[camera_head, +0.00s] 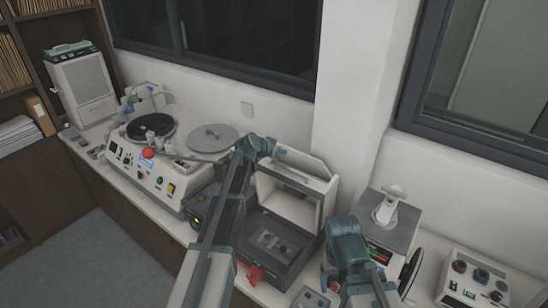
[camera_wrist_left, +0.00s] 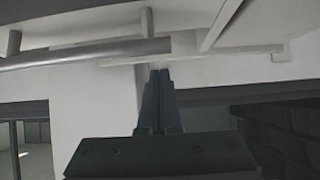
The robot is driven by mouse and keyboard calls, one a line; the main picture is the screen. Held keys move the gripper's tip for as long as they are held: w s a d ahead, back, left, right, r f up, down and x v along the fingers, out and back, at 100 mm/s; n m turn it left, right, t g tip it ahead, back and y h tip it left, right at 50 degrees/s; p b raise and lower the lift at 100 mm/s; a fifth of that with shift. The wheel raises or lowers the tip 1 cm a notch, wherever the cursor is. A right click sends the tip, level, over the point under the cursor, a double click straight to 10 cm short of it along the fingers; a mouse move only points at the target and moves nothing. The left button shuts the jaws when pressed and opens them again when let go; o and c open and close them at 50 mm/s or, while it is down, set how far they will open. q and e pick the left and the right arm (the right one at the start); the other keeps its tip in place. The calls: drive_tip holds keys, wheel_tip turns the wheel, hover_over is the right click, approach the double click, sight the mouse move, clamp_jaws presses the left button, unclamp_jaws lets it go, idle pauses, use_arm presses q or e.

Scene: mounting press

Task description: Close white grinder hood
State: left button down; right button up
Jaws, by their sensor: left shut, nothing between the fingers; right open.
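The white grinder hood (camera_head: 291,196) stands raised over its dark grinder base (camera_head: 272,246) in the head view. Its window frame faces the front and the base lies open below. My left gripper (camera_head: 272,150) is at the hood's upper left edge, its fingers mostly hidden by the wrist. In the left wrist view the shut, empty fingers (camera_wrist_left: 159,82) point at a white panel with a metal bar (camera_wrist_left: 85,53) beside them. I cannot tell whether they touch it. My right gripper (camera_head: 345,238) is right of the base, open, with its fingertips hidden.
A polishing machine with round discs (camera_head: 213,138) stands left of the hood. A white machine with a grey top (camera_head: 390,225) and a control box (camera_head: 473,281) stand to the right. A red lever (camera_head: 251,272) sticks out at the base's front. The wall is close behind.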

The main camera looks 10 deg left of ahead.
use_arm(q)
drive_tip(key=s, duration=0.1)
drive_tip(key=s+a, duration=0.1)
drive_tip(key=s, duration=0.1)
drive_tip(key=shift+s+a+f, duration=0.15)
drive_tip(key=shift+f, duration=0.25)
drive_tip(key=shift+s+a, duration=0.15)
drive_tip(key=shift+s, duration=0.2)
drive_tip(key=shift+w, duration=0.1)
